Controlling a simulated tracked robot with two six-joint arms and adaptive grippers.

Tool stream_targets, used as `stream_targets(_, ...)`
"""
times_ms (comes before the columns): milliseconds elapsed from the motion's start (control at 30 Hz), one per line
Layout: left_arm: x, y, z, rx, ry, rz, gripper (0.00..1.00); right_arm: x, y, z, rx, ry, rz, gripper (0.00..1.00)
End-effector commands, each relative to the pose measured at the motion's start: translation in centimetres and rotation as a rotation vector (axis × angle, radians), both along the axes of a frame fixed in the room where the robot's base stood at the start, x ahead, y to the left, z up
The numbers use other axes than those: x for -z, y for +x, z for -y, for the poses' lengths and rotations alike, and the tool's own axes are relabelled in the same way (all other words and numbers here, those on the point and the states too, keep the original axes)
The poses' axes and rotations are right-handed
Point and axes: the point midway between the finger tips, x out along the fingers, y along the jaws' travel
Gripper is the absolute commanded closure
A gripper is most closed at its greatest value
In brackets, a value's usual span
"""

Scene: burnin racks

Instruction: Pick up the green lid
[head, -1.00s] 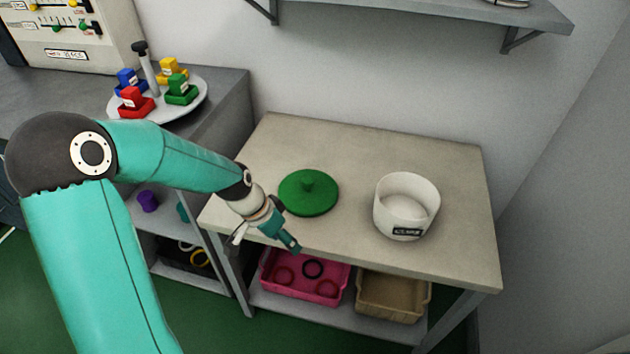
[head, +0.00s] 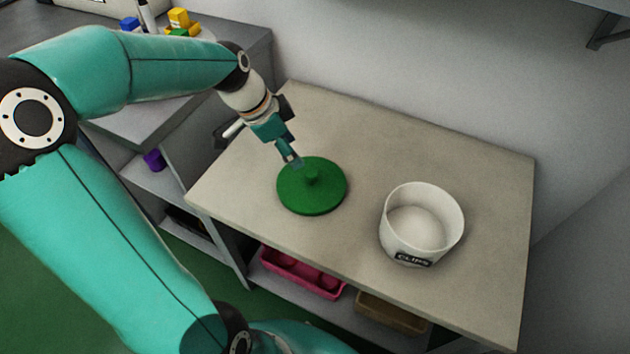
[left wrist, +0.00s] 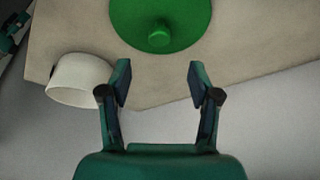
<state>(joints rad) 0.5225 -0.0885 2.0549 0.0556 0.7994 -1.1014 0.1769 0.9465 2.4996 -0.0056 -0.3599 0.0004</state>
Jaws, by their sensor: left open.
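The green lid (head: 312,194) lies flat on the beige table, a round disc with a small knob on top. It also shows at the top of the left wrist view (left wrist: 165,18), with its knob towards me. My left gripper (head: 292,161) is open and empty, with its fingertips just above the lid's far-left edge in the head view. In the left wrist view the two fingers (left wrist: 158,85) stand apart, with the knob ahead of the gap between them. My right gripper is not in view.
A white tub (head: 395,240) labelled CLIPS stands open on the table (head: 460,165), right of the lid. Pink (head: 300,275) and tan (head: 392,313) bins sit on the shelf below. A grey counter with coloured blocks is at the back left. The table's far side is clear.

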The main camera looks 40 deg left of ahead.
Motion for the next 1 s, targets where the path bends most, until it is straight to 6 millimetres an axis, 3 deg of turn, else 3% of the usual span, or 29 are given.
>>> stream_targets(200, 4.0, 1.1, 0.5, -0.008, -0.002, -0.003, 0.38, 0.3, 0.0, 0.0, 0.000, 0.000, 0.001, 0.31)
stream_targets(567, 6.3, 2.2, 1.1, -0.011, -0.002, -0.003, 0.38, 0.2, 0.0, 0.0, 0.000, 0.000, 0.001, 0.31)
stream_targets(800, 9.2, 3.7, 1.8, -0.011, -0.002, -0.003, 0.38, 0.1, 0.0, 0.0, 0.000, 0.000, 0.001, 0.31)
stream_targets(1000, 9.8, 4.0, 1.9, -0.012, 0.000, 0.000, 0.38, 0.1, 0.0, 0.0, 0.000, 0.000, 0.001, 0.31)
